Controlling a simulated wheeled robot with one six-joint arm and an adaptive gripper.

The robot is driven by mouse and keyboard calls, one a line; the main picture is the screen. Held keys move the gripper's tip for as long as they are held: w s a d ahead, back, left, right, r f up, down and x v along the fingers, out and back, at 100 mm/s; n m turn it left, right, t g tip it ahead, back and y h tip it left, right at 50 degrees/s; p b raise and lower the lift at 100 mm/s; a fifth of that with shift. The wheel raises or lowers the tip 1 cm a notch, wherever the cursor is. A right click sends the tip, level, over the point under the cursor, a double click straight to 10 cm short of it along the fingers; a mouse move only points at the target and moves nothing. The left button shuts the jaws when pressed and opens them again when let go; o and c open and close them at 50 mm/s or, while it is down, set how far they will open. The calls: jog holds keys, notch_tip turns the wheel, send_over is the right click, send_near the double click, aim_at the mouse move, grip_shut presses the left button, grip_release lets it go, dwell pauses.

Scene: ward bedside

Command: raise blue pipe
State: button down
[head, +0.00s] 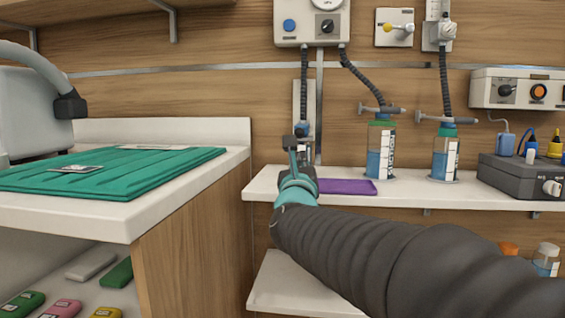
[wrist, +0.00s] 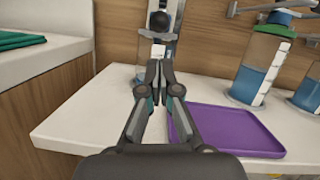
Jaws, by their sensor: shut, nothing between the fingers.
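No whole blue pipe shows clearly. A short blue piece (head: 302,130) sits at the lower end of a black corrugated hose, against a white wall holder, in the head view. My gripper (head: 293,148) is over the left end of the white shelf, in front of the holder. In the wrist view my gripper (wrist: 160,75) is shut with its fingertips together and empty. The fingers hide part of the holder's base.
A purple tray (head: 345,187) lies right of my gripper on the white shelf (head: 420,194). Two bottles with blue liquid (head: 380,155) (head: 444,157) stand further right, beside a grey box (head: 520,175). A white-topped cabinet (head: 100,215) with a green cloth is at left.

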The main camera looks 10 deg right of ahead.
jog(key=x, duration=0.6)
jog(key=shift+w+r+p, duration=0.1)
jog(key=shift+w+p, duration=0.1)
jog(key=shift+p, duration=0.2)
jog(key=shift+d+r, duration=0.1)
